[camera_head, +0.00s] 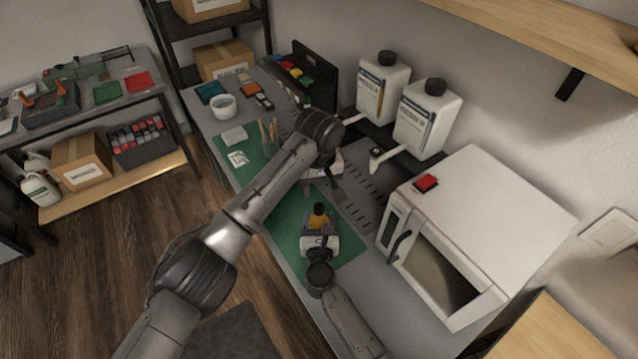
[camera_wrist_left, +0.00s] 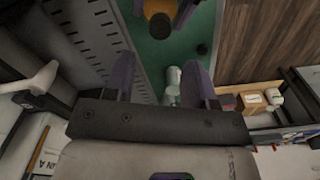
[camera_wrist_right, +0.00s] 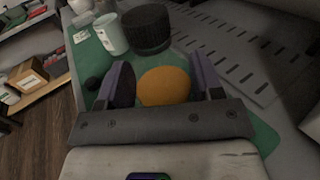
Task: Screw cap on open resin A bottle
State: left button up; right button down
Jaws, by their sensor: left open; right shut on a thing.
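My right gripper (camera_wrist_right: 164,88) is shut on an orange, rounded object (camera_wrist_right: 165,87), probably a small bottle, over the green mat. In the head view the orange object (camera_head: 318,222) shows a dark top. A black ribbed cylinder (camera_wrist_right: 147,28) appears above it in the right wrist view; I cannot tell whether they join. A small black round piece (camera_wrist_left: 202,49) lies on the mat and may be a cap. My left gripper (camera_wrist_left: 158,75) is open and empty above the mat, beyond the orange object. A white bottle (camera_head: 382,90), its label partly reading "N A" in the left wrist view, stands on a bracket with a black cap.
A second white bottle (camera_head: 427,120) stands beside it. A white oven (camera_head: 500,225) with a red item on top bounds the bench at right. A cup with brushes (camera_head: 269,145) and a white bowl (camera_head: 224,106) stand farther back. My left arm covers part of the bench.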

aim_at(319, 207)
pick_arm(q)
jog(key=shift+f, duration=3.9)
jog(key=c, duration=0.9)
jog(key=m, duration=0.6)
jog(key=shift+c, duration=0.2)
jog(key=m, duration=0.5)
jog(key=o, duration=1)
jog(key=shift+r, duration=0.1)
jog(key=shift+r, duration=2.15)
